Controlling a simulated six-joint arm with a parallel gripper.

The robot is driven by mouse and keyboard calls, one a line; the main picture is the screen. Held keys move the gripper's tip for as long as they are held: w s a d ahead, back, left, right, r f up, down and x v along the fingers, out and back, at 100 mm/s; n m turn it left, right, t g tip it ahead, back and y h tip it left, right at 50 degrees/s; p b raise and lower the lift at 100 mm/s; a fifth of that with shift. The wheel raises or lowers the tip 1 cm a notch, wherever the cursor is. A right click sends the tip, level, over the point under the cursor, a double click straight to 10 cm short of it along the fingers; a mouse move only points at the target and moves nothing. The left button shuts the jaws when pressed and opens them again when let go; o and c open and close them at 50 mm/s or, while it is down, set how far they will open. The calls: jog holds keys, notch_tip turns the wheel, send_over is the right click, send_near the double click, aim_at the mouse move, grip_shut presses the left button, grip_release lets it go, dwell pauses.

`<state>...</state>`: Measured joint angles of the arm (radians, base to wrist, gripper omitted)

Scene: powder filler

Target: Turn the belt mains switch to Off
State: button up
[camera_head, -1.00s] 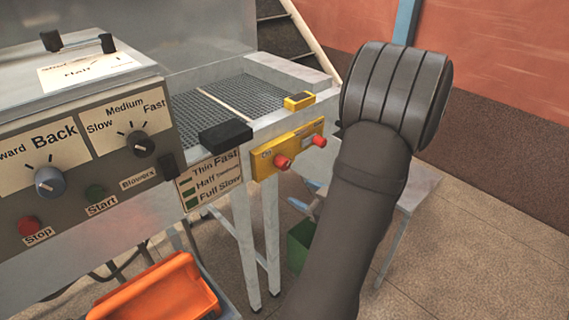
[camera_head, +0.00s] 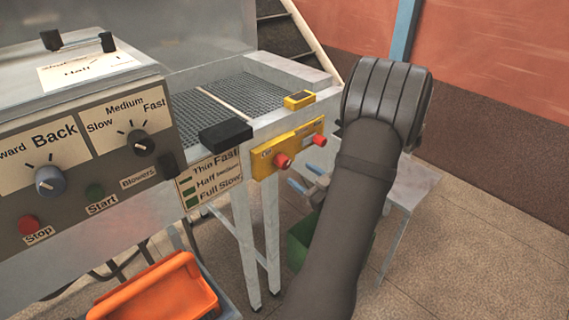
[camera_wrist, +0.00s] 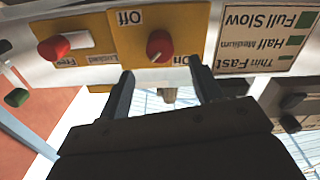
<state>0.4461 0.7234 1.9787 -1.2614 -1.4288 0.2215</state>
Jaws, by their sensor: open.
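The belt mains switch is a red knob (camera_wrist: 159,46) on a yellow panel, with "Off" and "On" labels upside down in the wrist view. A small pale mark shows on the knob's lower edge; which label it points to I cannot tell. In the head view it is the left red knob (camera_head: 282,161) on the yellow panel (camera_head: 265,165). My gripper (camera_wrist: 163,86) is open, its two fingers apart and empty. The knob lies just beyond the gap between the fingertips, apart from them. In the head view the fingers (camera_head: 307,179) show below the yellow panel, partly hidden by my arm.
A second red knob (camera_wrist: 54,48) labelled Free and Locked sits beside the switch. A Thin/Half/Full sign (camera_head: 210,180) is close to the panel's left. An orange crate (camera_head: 158,290) and a green bin (camera_head: 300,240) are below. Table legs stand under the panel.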

aim_at(287, 165)
jog(key=x, duration=0.8)
jog(key=shift+w+a, duration=0.1)
jog(key=shift+a, duration=0.05)
jog(key=c, duration=1)
